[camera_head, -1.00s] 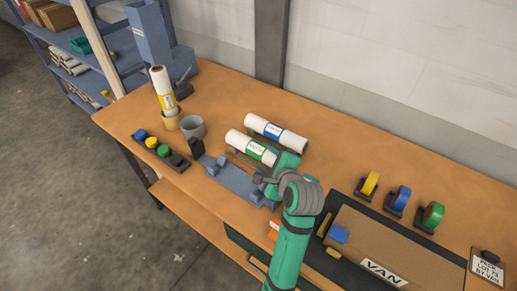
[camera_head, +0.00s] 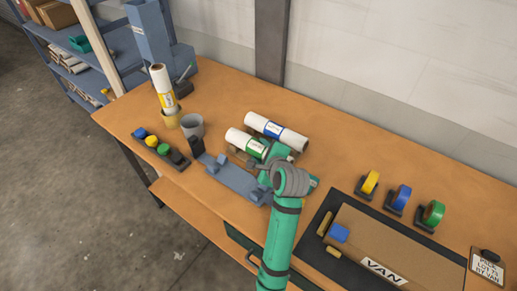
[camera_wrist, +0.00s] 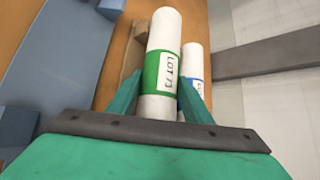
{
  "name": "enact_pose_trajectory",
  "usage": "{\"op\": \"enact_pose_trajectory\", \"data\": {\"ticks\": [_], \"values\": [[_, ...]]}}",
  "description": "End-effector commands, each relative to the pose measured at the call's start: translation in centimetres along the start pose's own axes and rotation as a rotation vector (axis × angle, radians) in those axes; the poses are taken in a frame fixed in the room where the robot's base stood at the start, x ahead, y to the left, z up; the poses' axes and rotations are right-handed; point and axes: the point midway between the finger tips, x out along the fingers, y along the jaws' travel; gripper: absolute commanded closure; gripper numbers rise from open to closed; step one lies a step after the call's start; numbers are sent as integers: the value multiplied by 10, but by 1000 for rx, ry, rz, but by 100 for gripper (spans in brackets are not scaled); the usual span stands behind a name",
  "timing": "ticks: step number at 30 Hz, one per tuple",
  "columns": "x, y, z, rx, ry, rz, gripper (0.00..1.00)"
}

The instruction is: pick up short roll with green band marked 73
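The short white roll with the green band (camera_head: 246,142) lies on a support on the table. In the wrist view its label reads LOT 73 (camera_wrist: 168,70). My gripper (camera_wrist: 158,80) is open, with one green finger on each side of this roll near the band. A small gap shows at the left finger; contact on the right cannot be told.
A white roll with a blue band (camera_head: 277,131) lies close behind. A blue cradle (camera_head: 235,180) stands in front. A cardboard box (camera_head: 395,250) lies right.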

Motion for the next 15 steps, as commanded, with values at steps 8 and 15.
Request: {"op": "enact_pose_trajectory", "data": {"ticks": [8,15], "values": [[-1,-2,-3,2,4,-3,84],[-4,-6,0,2,3,-4,84]]}}
